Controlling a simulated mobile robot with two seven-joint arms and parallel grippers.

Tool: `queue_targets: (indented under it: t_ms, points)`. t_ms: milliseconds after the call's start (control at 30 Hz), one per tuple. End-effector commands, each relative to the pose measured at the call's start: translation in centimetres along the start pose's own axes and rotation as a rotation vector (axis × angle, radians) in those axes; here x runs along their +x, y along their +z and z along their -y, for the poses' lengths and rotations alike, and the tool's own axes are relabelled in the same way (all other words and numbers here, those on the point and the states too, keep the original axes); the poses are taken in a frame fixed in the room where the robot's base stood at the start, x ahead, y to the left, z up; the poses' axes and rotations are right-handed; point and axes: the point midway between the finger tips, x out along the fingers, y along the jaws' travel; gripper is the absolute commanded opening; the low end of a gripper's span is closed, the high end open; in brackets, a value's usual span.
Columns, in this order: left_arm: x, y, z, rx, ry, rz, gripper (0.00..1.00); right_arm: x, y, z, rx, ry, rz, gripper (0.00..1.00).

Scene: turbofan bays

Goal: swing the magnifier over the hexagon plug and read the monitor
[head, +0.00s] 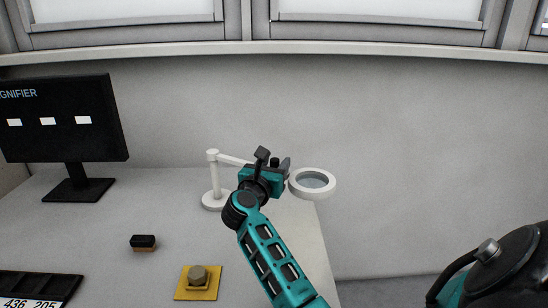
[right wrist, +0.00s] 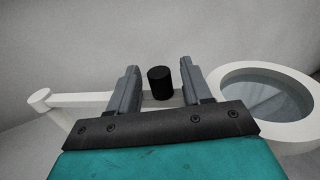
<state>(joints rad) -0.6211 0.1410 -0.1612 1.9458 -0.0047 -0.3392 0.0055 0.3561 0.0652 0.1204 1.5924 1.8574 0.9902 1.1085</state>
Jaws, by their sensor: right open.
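The white magnifier has a post (head: 213,178) on a round base, a jointed arm (head: 232,159) and a ring lens (head: 313,182) at its right end. The lens is also at the right in the right wrist view (right wrist: 266,100). My right gripper (head: 273,160) is at the magnifier arm, left of the lens. Its fingers (right wrist: 160,67) are open on either side of a black knob (right wrist: 160,83), with gaps showing. The hexagon plug (head: 198,275) sits on a yellow plate (head: 185,293), away from the lens. The monitor (head: 62,140) shows "GNIFIER" and three white blocks.
A black and brown block (head: 143,242) lies on the pale table (head: 100,222). A black tray (head: 62,279) with number labels is at the lower left corner. The grey wall (head: 420,130) and its ledge rise behind the table.

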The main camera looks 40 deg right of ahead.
Motion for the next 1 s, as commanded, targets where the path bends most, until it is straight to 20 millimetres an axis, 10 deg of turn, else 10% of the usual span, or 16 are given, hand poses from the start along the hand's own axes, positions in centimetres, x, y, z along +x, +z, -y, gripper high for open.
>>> queue_targets:
  t_ms: [467, 1000]
  points:
    - [-0.15, 0.31, -0.05, 0.000, 0.000, 0.006, 0.43, 0.22, -0.04, 0.26, 0.000, 0.001, -0.001, 0.48]
    - [-0.17, 0.44, -0.17, 0.001, 0.003, 0.011, 0.43, 0.22, -0.02, 0.26, 0.000, 0.000, -0.001, 0.00]
